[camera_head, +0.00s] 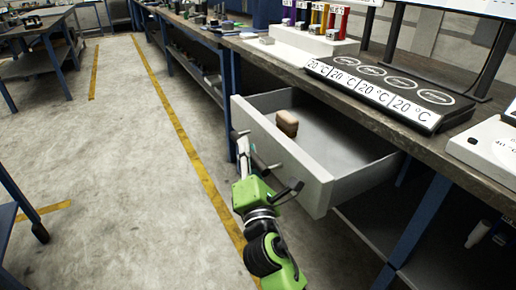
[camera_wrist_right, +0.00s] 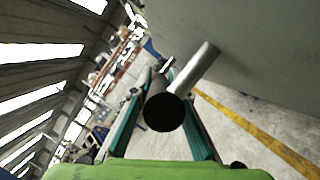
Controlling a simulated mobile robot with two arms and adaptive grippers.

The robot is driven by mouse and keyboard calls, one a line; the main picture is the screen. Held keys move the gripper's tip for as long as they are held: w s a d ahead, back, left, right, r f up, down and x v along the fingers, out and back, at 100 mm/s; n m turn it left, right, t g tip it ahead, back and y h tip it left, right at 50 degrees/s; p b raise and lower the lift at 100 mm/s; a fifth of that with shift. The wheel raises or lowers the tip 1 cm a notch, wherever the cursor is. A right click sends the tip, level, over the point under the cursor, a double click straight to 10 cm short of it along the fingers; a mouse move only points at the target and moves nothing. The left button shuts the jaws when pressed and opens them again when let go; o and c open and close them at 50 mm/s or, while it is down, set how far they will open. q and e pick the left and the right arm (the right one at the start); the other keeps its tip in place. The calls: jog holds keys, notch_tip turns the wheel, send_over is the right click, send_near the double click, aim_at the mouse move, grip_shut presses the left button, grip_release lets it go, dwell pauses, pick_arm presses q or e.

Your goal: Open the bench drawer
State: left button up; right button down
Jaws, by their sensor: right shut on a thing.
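The bench drawer (camera_head: 318,188) is pulled well out from under the bench top, with its white front panel facing left in the head view. A small brown block (camera_head: 287,124) lies inside it near the front. My right gripper (camera_head: 243,158) is at the drawer's front, shut on the drawer handle. In the right wrist view, the round dark end of the handle (camera_wrist_right: 165,110) sits between the two teal fingers, and its grey post (camera_wrist_right: 198,67) runs to the panel (camera_wrist_right: 260,45). The exact finger contact is hard to see. My left gripper is not in view.
The bench top (camera_head: 262,50) carries a hot-plate strip with "20 °C" labels (camera_head: 375,88), a rack of coloured items (camera_head: 310,40) and a white device (camera_head: 490,148). Blue bench legs (camera_head: 418,225) stand below. The floor left of the drawer is clear, with yellow lines.

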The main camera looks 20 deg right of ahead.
jog(key=shift+a, duration=0.15)
jog(key=c, duration=1.9)
grip_release()
jog(key=shift+s, duration=0.1)
jog(key=v, duration=1.2)
